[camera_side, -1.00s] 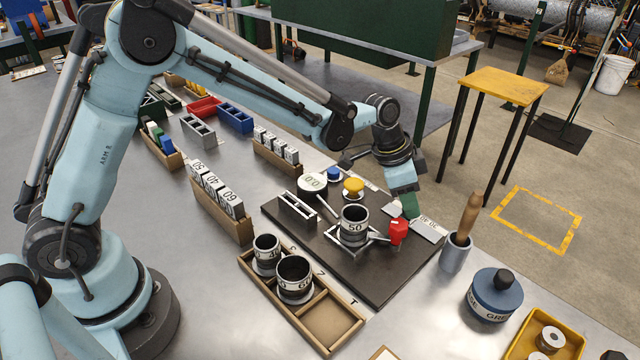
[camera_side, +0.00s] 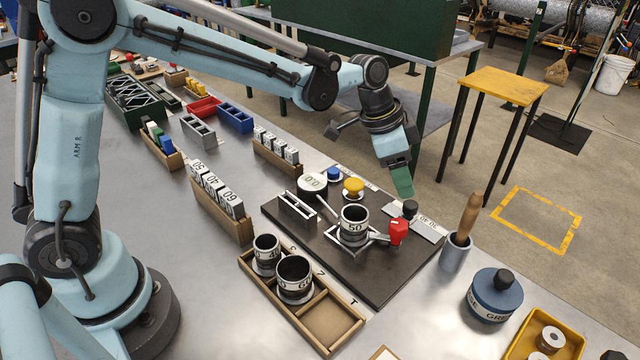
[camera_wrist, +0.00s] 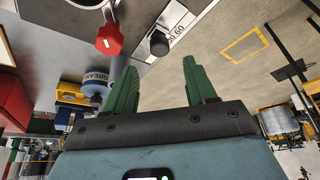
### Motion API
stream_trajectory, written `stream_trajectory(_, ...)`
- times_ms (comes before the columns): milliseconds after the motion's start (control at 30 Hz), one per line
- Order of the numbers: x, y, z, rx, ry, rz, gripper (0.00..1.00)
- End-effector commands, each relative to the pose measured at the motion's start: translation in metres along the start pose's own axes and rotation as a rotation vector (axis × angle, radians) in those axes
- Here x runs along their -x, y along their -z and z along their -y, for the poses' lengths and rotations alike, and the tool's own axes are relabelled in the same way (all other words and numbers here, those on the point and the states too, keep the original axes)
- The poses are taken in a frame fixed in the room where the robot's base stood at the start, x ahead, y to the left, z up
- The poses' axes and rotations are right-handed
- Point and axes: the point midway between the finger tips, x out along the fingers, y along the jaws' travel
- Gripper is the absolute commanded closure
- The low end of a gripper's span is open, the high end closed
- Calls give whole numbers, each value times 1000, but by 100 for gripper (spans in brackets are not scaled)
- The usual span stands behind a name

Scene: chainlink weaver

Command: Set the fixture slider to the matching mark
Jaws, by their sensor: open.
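The fixture is a black board (camera_side: 375,285) on the bench. Its slider has a dark knob (camera_side: 409,209) on a pale scale plate (camera_side: 428,229) with printed numbers. In the wrist view the slider knob (camera_wrist: 158,42) stands beside the marks "50 60". A ring marked 50 (camera_side: 354,226) sits in the fixture's holder, with a red knob (camera_side: 397,232) beside it. My gripper (camera_side: 402,190) is above and behind the slider knob, apart from it. In the wrist view its green fingers (camera_wrist: 163,85) are spread with nothing between them.
A wooden tray (camera_side: 333,318) with two rings, 40 and 60, lies in front of the board. A grey cup with a wooden handle (camera_side: 456,252) and a blue grease tin (camera_side: 494,296) stand at right. Card blocks (camera_side: 217,195) stand at left.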

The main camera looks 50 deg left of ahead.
Motion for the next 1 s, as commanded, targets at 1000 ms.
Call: stream_trajectory(1000, 77, -23, -1, 90, 52, -15, 44)
